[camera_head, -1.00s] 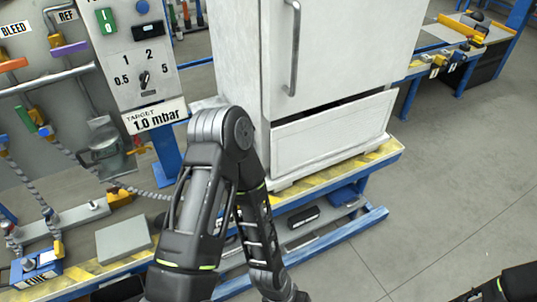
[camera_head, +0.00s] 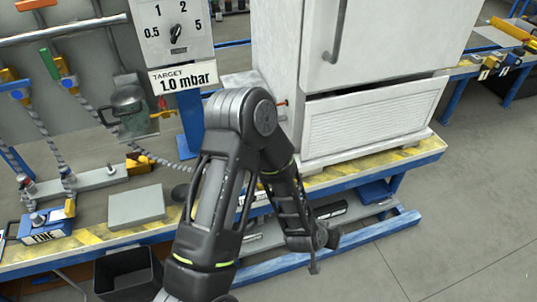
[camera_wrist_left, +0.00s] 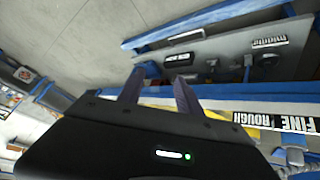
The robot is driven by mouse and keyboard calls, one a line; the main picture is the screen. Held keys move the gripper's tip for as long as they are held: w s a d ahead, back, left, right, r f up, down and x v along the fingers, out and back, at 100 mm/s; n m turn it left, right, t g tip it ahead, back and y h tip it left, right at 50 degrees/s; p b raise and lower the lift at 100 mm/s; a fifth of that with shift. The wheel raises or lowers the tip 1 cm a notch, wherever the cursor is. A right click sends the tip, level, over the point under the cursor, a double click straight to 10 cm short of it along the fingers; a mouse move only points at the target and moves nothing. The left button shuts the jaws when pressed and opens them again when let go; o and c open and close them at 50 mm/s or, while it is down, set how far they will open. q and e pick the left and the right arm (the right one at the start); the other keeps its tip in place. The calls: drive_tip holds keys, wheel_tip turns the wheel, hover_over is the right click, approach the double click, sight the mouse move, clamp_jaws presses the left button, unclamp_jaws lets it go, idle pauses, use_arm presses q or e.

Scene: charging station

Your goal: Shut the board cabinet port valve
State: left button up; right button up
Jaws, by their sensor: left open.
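The board (camera_head: 85,60) at the upper left carries coloured valve handles: an orange one (camera_head: 35,4), a green one (camera_head: 49,62) and a blue one (camera_head: 14,88). I cannot tell which is the cabinet port valve; no such label is readable. The white cabinet (camera_head: 360,40) stands right of the board, with a small red-orange fitting (camera_head: 283,103) on its left side. My left arm is bent in front of the cabinet, its gripper end (camera_head: 318,252) low before the bench, away from the handles. In the left wrist view the gripper (camera_wrist_left: 160,90) is open and empty. My right gripper is out of view.
The bench has a yellow-striped edge (camera_head: 90,238), a grey block (camera_head: 137,206) and a blue FINE unit (camera_head: 45,228). A dark bin (camera_head: 128,275) stands below. The lower shelf (camera_head: 370,212) is near my left gripper. Floor (camera_head: 470,220) at right is clear.

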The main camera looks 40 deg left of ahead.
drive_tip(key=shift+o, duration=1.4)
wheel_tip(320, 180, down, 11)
drive_tip(key=b, duration=0.7)
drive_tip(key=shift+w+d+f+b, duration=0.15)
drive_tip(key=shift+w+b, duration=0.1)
drive_tip(key=shift+b, duration=0.1)
use_arm(q)
drive_tip(key=w+a+r+n+t+y+b, duration=0.2)
drive_tip(key=w+a+n+t+y+b, duration=0.25)
drive_tip(key=w+a, duration=0.85)
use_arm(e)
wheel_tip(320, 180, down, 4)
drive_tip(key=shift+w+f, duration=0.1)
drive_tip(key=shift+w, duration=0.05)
use_arm(q)
drive_tip(key=s+a+r+n+y+b, duration=0.1)
drive_tip(key=a+r+y+b, duration=0.3)
drive_tip(key=a+y+b, duration=0.1)
drive_tip(key=s+a+r+n+g+y+b, duration=0.1)
drive_tip(key=a+r+y+b, duration=0.3)
drive_tip(key=a, duration=0.4)
drive_tip(key=shift+s+a+r+n+y+b, duration=0.3)
drive_tip(key=shift+r+n+y+b, duration=0.25)
drive_tip(key=shift+y, duration=0.4)
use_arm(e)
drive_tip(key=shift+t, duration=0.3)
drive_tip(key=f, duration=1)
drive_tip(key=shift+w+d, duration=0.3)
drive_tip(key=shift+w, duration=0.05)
